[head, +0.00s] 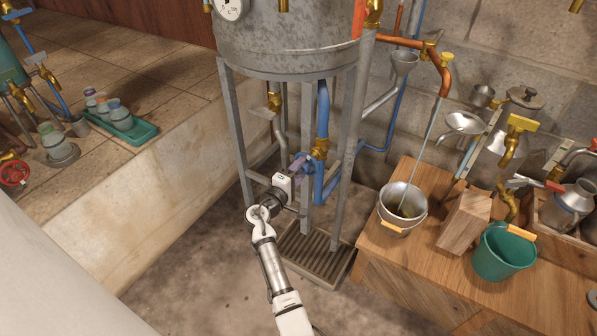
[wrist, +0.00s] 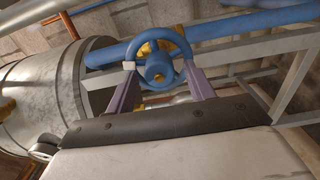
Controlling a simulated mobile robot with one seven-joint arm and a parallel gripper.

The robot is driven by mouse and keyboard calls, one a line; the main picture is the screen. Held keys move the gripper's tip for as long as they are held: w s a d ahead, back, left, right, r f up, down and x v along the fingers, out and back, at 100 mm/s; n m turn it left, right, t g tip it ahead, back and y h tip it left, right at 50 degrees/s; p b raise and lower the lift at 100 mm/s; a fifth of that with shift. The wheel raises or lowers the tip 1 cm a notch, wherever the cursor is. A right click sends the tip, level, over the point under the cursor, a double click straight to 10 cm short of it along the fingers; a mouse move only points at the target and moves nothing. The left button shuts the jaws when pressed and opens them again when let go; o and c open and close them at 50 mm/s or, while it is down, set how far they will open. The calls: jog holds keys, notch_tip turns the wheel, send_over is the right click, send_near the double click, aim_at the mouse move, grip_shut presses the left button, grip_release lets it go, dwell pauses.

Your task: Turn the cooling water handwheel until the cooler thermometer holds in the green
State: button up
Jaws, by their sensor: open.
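The blue handwheel (wrist: 158,68) with a round hub shows in the wrist view, on a brass valve on a blue pipe. My gripper (wrist: 160,85) is open, its two purple fingers on either side of the wheel's lower part. A pale block sits at the wheel's left rim by the left fingertip. I cannot tell whether the fingers touch the rim. In the head view my gripper (head: 299,162) is among the still's legs and mostly covers the wheel (head: 303,159). A white dial (head: 230,8) is cut off at the top; its reading and whether it is the cooler thermometer are unclear.
The metal tank (head: 290,45) stands on grey legs around my gripper, with a floor grate (head: 312,252) below. A wooden bench (head: 400,255) at right holds a metal bucket (head: 402,205) and a green bucket (head: 504,252). Open floor lies at lower left.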

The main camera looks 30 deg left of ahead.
jog(key=s+b, duration=0.1)
jog(key=s, duration=1.2)
jog(key=shift+s+a, duration=0.25)
jog(key=shift+s, duration=0.15)
